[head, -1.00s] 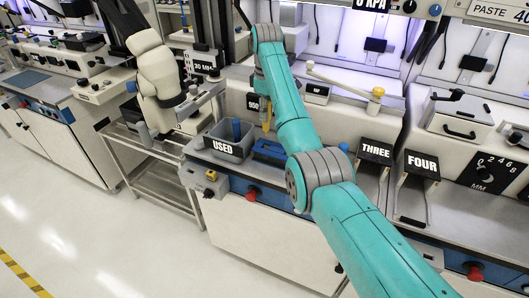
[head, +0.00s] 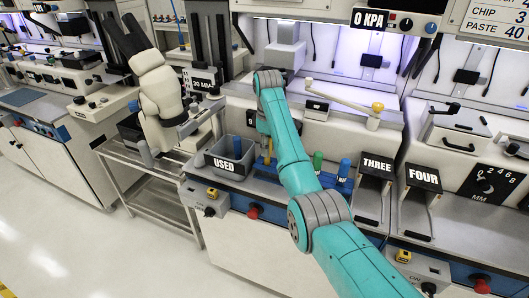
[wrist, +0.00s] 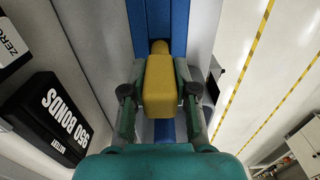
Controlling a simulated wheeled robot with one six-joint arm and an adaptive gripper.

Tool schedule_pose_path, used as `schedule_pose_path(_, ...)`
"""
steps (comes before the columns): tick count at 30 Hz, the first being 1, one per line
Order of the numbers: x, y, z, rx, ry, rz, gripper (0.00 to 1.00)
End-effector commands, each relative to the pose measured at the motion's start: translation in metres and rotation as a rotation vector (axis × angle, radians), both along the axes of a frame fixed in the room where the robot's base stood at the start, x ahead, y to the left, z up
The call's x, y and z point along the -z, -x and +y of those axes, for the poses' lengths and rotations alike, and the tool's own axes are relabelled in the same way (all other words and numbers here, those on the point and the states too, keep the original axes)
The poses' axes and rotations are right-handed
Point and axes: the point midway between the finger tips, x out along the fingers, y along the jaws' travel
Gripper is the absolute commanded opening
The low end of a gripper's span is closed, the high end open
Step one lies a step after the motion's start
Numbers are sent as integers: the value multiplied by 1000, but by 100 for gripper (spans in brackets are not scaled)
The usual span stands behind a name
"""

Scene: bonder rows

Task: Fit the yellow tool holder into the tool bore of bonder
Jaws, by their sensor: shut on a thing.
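The yellow tool holder (wrist: 160,85) is between the fingers of my gripper (wrist: 158,100), which is shut on it. In the wrist view it lies over a blue rack (wrist: 180,20); I cannot tell whether it touches the rack. In the head view the yellow holder (head: 267,146) shows as a thin strip left of my arm, at the left part of the blue rack (head: 339,187). My gripper is mostly hidden there by the arm. I cannot make out the bonder's tool bore in either view.
A green holder (head: 318,161) and a blue holder (head: 344,169) stand at the rack's right. A grey bin marked USED (head: 246,158) stands left, with a blue piece inside. A crank arm with a yellow knob (head: 378,107) and THREE and FOUR chutes (head: 423,176) are to the right.

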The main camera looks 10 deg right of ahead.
Motion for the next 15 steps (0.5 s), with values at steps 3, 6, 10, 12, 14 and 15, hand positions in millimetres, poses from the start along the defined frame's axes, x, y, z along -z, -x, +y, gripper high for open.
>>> schedule_pose_path(3, 17, 2, -7, 1, 0, 0, 0)
schedule_pose_path(6, 21, 2, -8, 0, 0, 0, 0)
schedule_pose_path(10, 20, 2, -8, 0, 0, 0, 0)
schedule_pose_path(12, 20, 2, -8, 0, 0, 0, 0)
schedule_pose_path(14, 22, 2, -8, 0, 0, 0, 0)
schedule_pose_path(15, 23, 2, -8, 0, -1, 1, 0)
